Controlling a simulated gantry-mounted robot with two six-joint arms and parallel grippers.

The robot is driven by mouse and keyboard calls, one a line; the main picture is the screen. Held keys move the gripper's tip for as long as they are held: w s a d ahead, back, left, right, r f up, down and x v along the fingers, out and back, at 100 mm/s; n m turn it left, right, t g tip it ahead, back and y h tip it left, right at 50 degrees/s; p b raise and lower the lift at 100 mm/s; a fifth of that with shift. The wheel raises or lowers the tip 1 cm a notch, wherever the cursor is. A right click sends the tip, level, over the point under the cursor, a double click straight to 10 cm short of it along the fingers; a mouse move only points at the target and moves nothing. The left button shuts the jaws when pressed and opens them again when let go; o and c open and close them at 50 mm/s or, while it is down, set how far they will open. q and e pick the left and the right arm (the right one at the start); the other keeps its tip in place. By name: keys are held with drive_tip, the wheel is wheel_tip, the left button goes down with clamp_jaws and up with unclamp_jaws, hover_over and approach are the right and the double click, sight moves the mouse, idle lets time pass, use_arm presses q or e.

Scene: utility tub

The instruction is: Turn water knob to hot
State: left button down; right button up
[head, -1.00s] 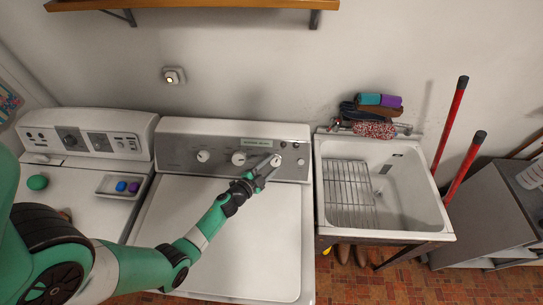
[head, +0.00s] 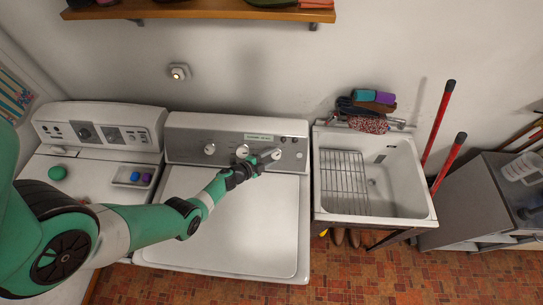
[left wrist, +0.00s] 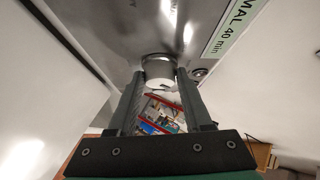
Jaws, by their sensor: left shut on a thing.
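The washer's control panel (head: 185,146) carries a row of round white and silver knobs: a left knob (head: 209,148), a middle knob (head: 242,151) and a right knob (head: 277,154). My left gripper (head: 270,156) reaches across the washer lid to the right knob and partly covers it in the head view. In the left wrist view, my left gripper (left wrist: 160,88) has its two dark fingers shut on both sides of a silver knob (left wrist: 158,68). The knob's markings are too small to read. My right gripper is not in view.
A utility tub (head: 405,205) with a wire rack (head: 345,185) stands right of the washer (head: 225,225). Folded cloths (head: 368,108) lie behind the tub. Red-handled tools (head: 437,125) lean at its right. A wooden shelf (head: 200,10) hangs above.

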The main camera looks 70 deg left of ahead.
use_arm(q)
drive_tip(key=shift+c, duration=1.6)
unclamp_jaws()
drive_tip(key=p+v, duration=0.6)
drive_tip(key=v, duration=0.5)
drive_tip(key=shift+s+p, duration=0.25)
drive_tip(key=shift+p, duration=0.15)
drive_tip(key=shift+d+r, duration=0.1)
drive_tip(key=shift+d, duration=0.1)
